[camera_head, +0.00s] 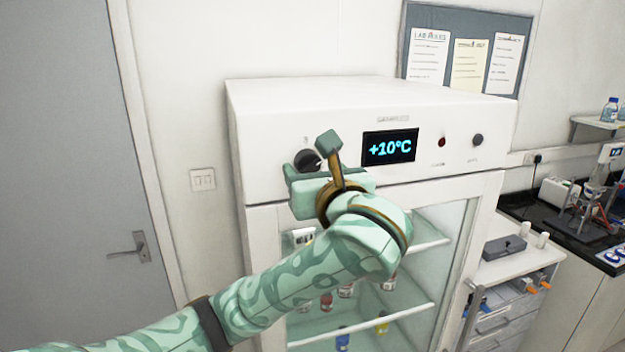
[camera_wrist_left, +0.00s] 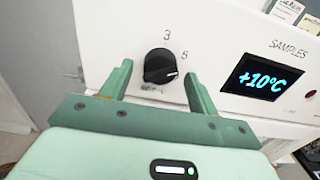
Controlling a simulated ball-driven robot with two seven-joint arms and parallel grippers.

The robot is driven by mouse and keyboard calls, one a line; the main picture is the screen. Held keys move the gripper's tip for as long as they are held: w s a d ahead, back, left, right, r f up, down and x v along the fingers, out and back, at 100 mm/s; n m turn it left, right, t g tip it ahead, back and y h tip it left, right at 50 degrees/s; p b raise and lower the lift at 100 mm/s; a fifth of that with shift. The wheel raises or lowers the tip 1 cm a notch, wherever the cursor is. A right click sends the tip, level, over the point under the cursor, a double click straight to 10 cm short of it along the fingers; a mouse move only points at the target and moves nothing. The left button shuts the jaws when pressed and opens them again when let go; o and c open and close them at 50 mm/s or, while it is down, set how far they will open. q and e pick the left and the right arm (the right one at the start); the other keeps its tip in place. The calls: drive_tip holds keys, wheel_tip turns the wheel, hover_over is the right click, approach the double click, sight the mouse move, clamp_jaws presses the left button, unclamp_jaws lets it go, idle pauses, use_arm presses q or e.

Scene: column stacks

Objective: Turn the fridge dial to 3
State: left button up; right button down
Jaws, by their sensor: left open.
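The fridge (camera_head: 300,105) has a black round dial (camera_head: 305,157) at the left of its white top panel. In the left wrist view the dial (camera_wrist_left: 158,64) has a white pointer mark at its lower right, below the printed 5. The printed 3 (camera_wrist_left: 167,35) is above the dial. The display (camera_head: 390,147) reads +10°C. My left gripper (camera_head: 312,161) is in front of the dial and open. Its green fingers stand on either side of the dial, with gaps visible in the wrist view (camera_wrist_left: 157,69). My right gripper is not in view.
A red light (camera_head: 442,142) and a dark knob (camera_head: 477,140) are right of the display. Below is the fridge's glass door (camera_head: 450,225) with bottles on shelves inside. A grey door (camera_head: 60,130) is at left, and a bench (camera_head: 555,225) at right.

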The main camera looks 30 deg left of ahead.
use_arm(q)
drive_tip(key=shift+w+a, duration=0.3)
drive_tip(key=shift+a, duration=0.1)
drive_tip(key=c, duration=1)
drive_tip(key=shift+o, duration=0.2)
drive_tip(key=shift+f+n+b, duration=0.1)
drive_tip(key=shift+n+b, duration=0.2)
drive_tip(key=shift+b, duration=0.25)
drive_tip(key=n+b, duration=0.4)
drive_tip(key=b, duration=0.1)
drive_tip(key=n+b, duration=0.3)
drive_tip(key=b, duration=0.3)
drive_tip(key=shift+w+d+f+n, duration=0.1)
drive_tip(key=shift+d+f+n, duration=0.1)
drive_tip(key=shift+n, duration=0.2)
drive_tip(key=shift+r+n+b, duration=0.15)
drive_tip(key=shift+n+b, duration=0.75)
drive_tip(key=shift+n, duration=0.05)
drive_tip(key=shift+r+n+b, duration=0.1)
drive_tip(key=shift+n+b, duration=0.75)
drive_tip(key=shift+n, duration=0.1)
drive_tip(key=o, duration=1)
drive_tip(key=shift+a+r, duration=0.1)
drive_tip(key=shift+c, duration=0.2)
